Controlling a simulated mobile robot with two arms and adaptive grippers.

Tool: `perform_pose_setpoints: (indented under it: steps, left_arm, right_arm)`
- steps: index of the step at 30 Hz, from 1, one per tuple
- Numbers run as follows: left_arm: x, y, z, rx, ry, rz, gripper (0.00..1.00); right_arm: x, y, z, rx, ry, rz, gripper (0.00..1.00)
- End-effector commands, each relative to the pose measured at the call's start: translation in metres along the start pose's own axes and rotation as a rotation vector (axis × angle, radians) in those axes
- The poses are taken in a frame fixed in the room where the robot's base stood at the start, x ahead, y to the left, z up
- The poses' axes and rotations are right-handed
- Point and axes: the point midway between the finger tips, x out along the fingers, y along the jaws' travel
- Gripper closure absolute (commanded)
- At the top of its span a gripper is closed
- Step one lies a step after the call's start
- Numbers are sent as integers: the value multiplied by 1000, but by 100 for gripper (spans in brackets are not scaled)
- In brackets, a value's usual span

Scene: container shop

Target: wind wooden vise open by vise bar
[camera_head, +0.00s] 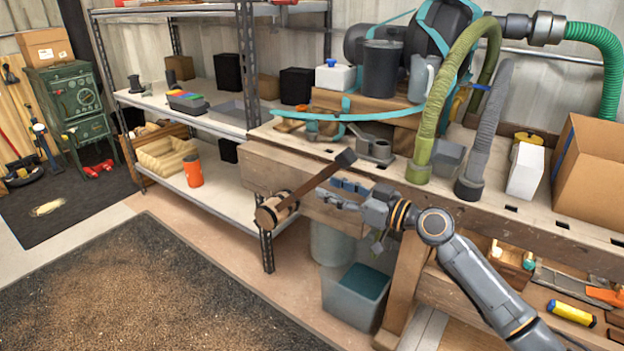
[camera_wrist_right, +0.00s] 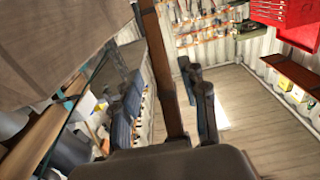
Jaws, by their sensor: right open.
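The wooden vise (camera_head: 270,172) is on the left front of the workbench, with a thick wooden jaw and a round wooden screw hub (camera_head: 270,212) below it. The brown vise bar (camera_head: 315,187) runs through the hub and slants up to the right, to a dark block-like end. My right gripper (camera_head: 336,193) is open just right of the bar, its fingers pointing left toward it. In the right wrist view, the bar (camera_wrist_right: 163,65) shows between the two open fingers; I cannot tell whether they touch it. My left gripper is not in view.
The workbench (camera_head: 570,208) carries hoses, a machine and a cardboard box (camera_head: 590,180). Bins (camera_head: 357,297) stand beneath it. A metal shelf (camera_head: 225,208) with an orange container (camera_head: 193,171) is at left.

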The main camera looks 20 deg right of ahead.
Motion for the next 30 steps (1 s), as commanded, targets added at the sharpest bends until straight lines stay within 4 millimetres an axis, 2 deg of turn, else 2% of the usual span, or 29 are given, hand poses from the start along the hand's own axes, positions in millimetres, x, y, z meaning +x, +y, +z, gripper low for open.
perform_pose_setpoints:
  steps: [3, 9, 13, 21, 22, 23, 28, 30]
  left_arm:
    - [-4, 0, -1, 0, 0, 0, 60]
    - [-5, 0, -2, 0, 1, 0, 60]
    - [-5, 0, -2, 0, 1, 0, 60]
    - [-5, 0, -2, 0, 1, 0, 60]
    - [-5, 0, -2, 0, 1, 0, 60]
    - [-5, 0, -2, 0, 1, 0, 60]
    - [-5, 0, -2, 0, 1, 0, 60]
    - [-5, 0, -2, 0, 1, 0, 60]
  right_arm:
    - [25, 0, -2, 2, 2, -1, 57]
    - [51, 0, 0, 1, 1, 0, 57]
    - [58, 0, 0, 0, 0, 0, 57]
    - [59, 0, 1, 0, -1, 0, 57]
    - [59, 0, 1, 0, -1, 0, 59]
    - [59, 0, 1, 0, -1, 0, 65]
    - [59, 0, 1, 0, -1, 0, 99]
    - [59, 0, 1, 0, -1, 0, 100]
